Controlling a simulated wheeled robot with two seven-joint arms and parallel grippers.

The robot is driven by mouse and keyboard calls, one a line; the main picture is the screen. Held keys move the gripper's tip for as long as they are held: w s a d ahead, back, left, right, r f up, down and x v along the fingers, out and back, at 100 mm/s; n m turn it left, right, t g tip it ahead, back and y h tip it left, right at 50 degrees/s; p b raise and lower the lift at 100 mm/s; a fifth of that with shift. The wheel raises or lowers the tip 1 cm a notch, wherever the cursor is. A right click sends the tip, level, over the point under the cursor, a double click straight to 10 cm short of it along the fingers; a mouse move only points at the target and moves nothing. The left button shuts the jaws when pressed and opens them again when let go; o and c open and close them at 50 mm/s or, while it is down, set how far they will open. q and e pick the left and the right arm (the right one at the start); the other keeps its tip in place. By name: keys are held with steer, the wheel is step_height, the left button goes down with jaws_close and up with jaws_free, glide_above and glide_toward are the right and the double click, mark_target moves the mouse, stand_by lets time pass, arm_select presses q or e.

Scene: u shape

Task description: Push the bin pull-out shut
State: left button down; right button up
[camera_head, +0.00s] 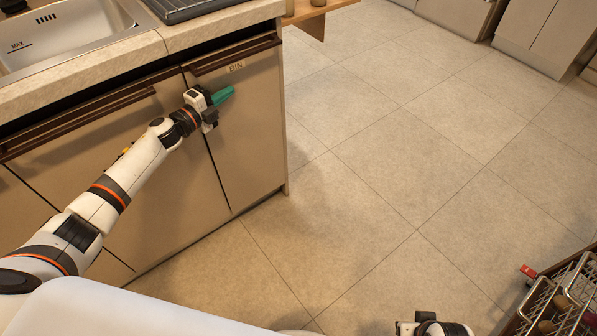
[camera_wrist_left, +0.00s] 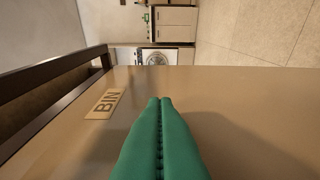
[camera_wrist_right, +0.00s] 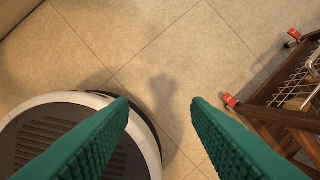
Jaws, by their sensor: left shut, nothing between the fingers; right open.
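The bin pull-out (camera_head: 246,135) is a beige front with a dark handle rail along its top and a BIN label (camera_head: 236,67). In the head view its front looks about level with the cabinet front beside it. My left gripper (camera_head: 222,95) is shut and empty, its green fingers at the upper part of the bin front. In the left wrist view the closed fingers (camera_wrist_left: 161,104) lie over the bin front (camera_wrist_left: 220,110), near the BIN label (camera_wrist_left: 105,103); I cannot tell whether they touch it. My right gripper (camera_wrist_right: 160,105) is open and empty above the floor.
A sink (camera_head: 70,35) is set in the stone-look worktop (camera_head: 185,30) above. A wooden trolley with wire baskets (camera_head: 560,300) stands at the lower right, also in the right wrist view (camera_wrist_right: 290,115). The tiled floor (camera_head: 400,150) between is clear.

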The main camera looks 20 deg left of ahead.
arm_select(q)
steer(key=shift+w+a+r, duration=0.15)
steer(key=shift+w+a, duration=0.1)
steer(key=shift+a, duration=0.15)
arm_select(e)
steer(key=shift+r, duration=0.7)
